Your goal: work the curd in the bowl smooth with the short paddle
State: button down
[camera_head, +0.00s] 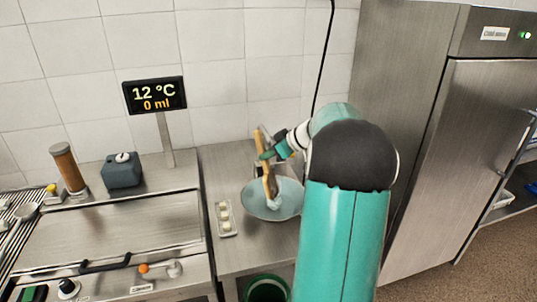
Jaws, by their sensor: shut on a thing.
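A pale blue bowl (256,206) stands on the steel counter in the middle of the picture. My gripper (266,154) is above the bowl's far side, shut on a wooden paddle (262,143). The paddle slants down into the bowl. Its lower end meets a small pale lump, likely the curd (273,202). How smooth the curd is cannot be told at this size. My arm covers the area right of the bowl.
A small tray (226,219) with several pale pieces lies left of the bowl. A display (154,95) reads 12 °C and 0 ml. A green bin (267,289) is below the counter front. A steel cabinet (480,130) stands at right.

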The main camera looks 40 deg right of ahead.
jog(key=shift+w+d+f, duration=0.1)
jog(key=shift+w+d, duration=0.1)
jog(key=shift+d, duration=0.4)
jog(key=shift+a, duration=0.1)
jog(key=shift+s+a, duration=0.3)
jog(key=shift+a, duration=0.55)
jog(key=shift+d, duration=0.1)
jog(key=shift+w+d, duration=0.3)
jog(key=shift+d, duration=0.55)
jog(key=shift+a, duration=0.1)
